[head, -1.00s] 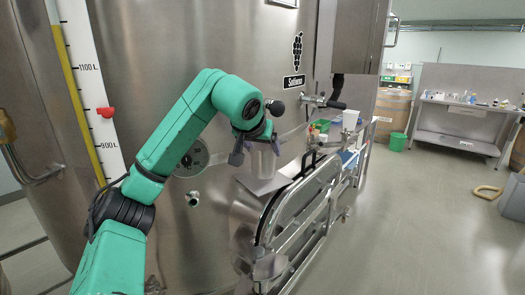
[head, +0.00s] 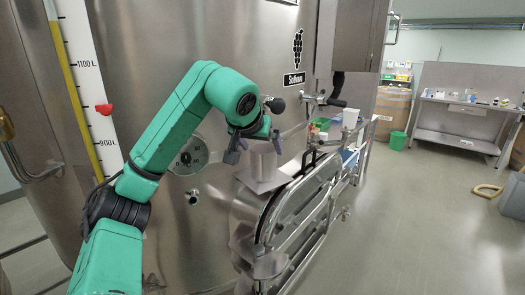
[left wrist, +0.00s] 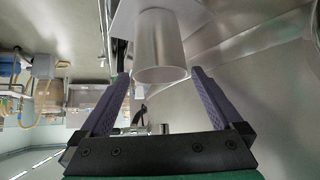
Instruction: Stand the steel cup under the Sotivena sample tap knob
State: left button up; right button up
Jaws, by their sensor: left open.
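The steel cup (head: 263,164) stands upright on a flat plate (head: 256,184) at the front of the tank. A round black knob (head: 277,105) shows above it, below the grape label; I take it for the sample tap knob. The tap's spout is hidden behind my left arm. My left gripper (head: 255,151) is open, its purple fingers spread on either side of the cup's upper part. In the left wrist view, the cup (left wrist: 160,47) lies between and beyond the fingertips, with a gap at each side. My right gripper is out of view.
A steel hatch with rails (head: 300,205) is right of and below the plate. A valve with a black handle (head: 335,103) juts out at the upper right. A round gauge (head: 188,157) and a small nozzle (head: 192,198) are on the tank's left.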

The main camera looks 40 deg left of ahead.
pick_arm(q)
jog(key=p+v, duration=0.1)
jog(key=v, duration=0.8)
jog(key=shift+s+r+p, duration=0.15)
jog(key=shift+r+p, duration=0.05)
jog(key=shift+p, duration=0.2)
jog(key=shift+d+f, duration=0.15)
